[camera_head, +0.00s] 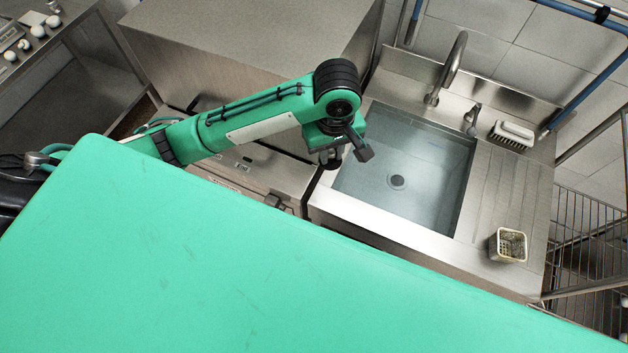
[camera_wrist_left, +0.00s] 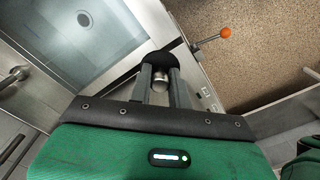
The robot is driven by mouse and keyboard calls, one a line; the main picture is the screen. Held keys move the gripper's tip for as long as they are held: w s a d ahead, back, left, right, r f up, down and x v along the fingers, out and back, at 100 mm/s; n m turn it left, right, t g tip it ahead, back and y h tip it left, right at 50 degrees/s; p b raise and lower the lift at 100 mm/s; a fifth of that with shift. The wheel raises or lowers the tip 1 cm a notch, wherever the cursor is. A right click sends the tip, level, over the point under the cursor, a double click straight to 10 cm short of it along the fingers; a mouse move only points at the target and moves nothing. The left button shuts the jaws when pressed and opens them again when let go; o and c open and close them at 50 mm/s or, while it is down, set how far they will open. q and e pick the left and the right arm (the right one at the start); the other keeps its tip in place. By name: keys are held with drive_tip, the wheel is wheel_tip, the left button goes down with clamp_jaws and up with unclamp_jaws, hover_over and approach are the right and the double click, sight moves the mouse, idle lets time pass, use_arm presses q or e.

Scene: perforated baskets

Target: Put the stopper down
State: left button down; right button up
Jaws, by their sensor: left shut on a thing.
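My left gripper (camera_head: 347,157) hangs over the left rim of the sink (camera_head: 420,150), to the left of the drain (camera_head: 397,181). In the left wrist view the gripper (camera_wrist_left: 165,82) is shut on the stopper (camera_wrist_left: 158,60), a black round piece with a short metal knob between the fingers. The stopper is held above the sink's edge; its underside is hidden. The drain also shows in the left wrist view (camera_wrist_left: 84,19), open and uncovered. My right gripper is not in view.
A curved faucet (camera_head: 456,62) and a small tap (camera_head: 472,116) stand behind the basin. A brush (camera_head: 513,134) lies at the back right. A small perforated basket (camera_head: 508,245) stands on the drainboard (camera_head: 510,195). An orange-knobbed lever (camera_wrist_left: 226,33) sticks out beside the sink.

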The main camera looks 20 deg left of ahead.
sight(331, 158)
use_arm(q)
wheel_tip(331, 158, down, 3)
drive_tip(key=shift+s+d+f, duration=0.1)
drive_tip(key=shift+s, duration=0.05)
wheel_tip(331, 158, down, 12)
drive_tip(key=shift+f+p, duration=0.25)
drive_tip(key=shift+p, duration=0.95)
drive_tip(key=shift+f, duration=0.3)
wheel_tip(331, 158, down, 4)
drive_tip(key=shift+r+p, duration=0.25)
drive_tip(key=shift+p, duration=0.15)
drive_tip(key=shift+f, duration=0.15)
drive_tip(key=c, duration=1.3)
unclamp_jaws()
